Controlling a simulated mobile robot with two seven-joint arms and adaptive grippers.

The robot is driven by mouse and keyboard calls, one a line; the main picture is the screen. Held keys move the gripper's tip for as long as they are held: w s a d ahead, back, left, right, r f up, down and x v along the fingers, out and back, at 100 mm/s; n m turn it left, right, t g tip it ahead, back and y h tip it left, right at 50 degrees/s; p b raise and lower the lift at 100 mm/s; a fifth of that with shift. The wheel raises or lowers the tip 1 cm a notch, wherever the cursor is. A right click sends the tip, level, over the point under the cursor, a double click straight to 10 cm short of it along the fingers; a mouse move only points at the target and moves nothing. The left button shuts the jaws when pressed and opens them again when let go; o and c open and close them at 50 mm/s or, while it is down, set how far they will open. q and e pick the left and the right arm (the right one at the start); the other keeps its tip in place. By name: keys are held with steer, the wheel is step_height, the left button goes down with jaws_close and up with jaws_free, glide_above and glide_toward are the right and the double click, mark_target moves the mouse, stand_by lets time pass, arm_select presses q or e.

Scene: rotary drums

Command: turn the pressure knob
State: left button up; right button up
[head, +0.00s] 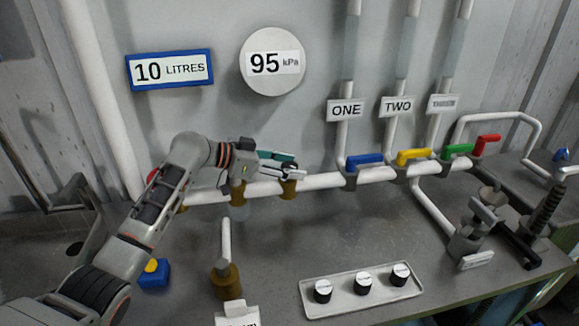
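I cannot tell for sure which part is the pressure knob. A teal handle (276,156) sits above the white pipe, by a brass fitting (288,189). My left gripper (290,171) is at this handle, its fingers pointing right and overlapping it in the head view. Whether the fingers grip, touch or only pass in front of the handle is unclear. A round pressure gauge (272,62) on the wall reads 95 kPa. A red part (152,176) shows partly behind my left arm. My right gripper is out of view.
A blue-framed sign (169,69) reads 10 LITRES. Blue (364,160), yellow (414,156), green (457,150) and red (487,143) valve handles line the pipe to the right. A tray (345,308) with three black-and-white knobs and a blue-yellow part (154,274) are on the bench.

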arm_select(q)
steer(key=v, duration=1.2)
stand_by(0.3)
